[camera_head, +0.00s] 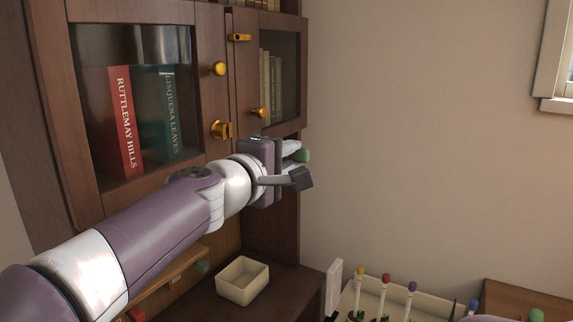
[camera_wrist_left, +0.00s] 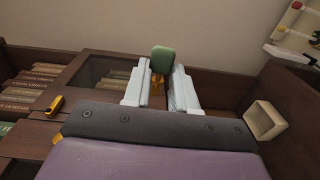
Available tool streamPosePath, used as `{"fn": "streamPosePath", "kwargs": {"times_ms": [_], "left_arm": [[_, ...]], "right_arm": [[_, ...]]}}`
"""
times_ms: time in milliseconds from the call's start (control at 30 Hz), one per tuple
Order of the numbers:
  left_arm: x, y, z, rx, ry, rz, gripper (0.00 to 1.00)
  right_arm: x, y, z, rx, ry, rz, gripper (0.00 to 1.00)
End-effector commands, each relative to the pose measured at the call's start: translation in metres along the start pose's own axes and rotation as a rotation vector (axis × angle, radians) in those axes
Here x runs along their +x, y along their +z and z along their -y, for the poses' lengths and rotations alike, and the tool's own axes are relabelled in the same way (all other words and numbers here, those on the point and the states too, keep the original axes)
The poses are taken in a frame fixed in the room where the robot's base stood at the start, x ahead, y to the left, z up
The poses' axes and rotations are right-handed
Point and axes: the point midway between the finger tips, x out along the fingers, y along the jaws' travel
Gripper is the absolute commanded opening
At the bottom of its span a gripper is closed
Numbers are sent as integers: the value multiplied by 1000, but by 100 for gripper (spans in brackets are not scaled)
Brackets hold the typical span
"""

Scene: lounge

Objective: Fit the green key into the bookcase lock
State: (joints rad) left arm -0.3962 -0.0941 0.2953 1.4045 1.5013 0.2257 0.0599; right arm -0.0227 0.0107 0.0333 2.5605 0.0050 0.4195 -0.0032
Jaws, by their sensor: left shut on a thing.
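The green key (camera_head: 303,156) is between the fingers of my left gripper (camera_head: 294,162), which is shut on it in front of the bookcase (camera_head: 302,75). In the left wrist view, the key's green head (camera_wrist_left: 163,57) sticks out past the fingertips of the gripper (camera_wrist_left: 160,88), with a brass-coloured part below it. A brass fitting that looks like the lock (camera_head: 221,130) is on the left door's frame, left of the gripper and apart from the key. Any keyhole is too small to make out. My right gripper is not in view.
Brass knobs (camera_head: 218,69) and a brass latch (camera_head: 240,37) stick out from the glazed doors. A cream open box (camera_head: 242,281) stands on the lower ledge. A cream tray (camera_head: 432,304) with coloured-top sticks is at lower right. The wall side is free.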

Motion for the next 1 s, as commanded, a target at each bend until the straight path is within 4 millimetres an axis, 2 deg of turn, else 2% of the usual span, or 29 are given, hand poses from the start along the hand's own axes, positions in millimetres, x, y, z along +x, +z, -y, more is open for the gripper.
{"fn": "streamPosePath", "kwargs": {"times_ms": [33,100,233,800,1000], "left_arm": [[-5,5,-7,0,25,1,0],[-10,9,-19,0,46,3,0],[-12,4,-25,0,53,2,0],[-11,-57,-24,1,48,2,0],[-11,-72,-24,0,49,2,0]], "right_arm": [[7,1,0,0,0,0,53],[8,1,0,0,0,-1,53],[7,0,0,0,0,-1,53],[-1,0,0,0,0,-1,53],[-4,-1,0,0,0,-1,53]]}}
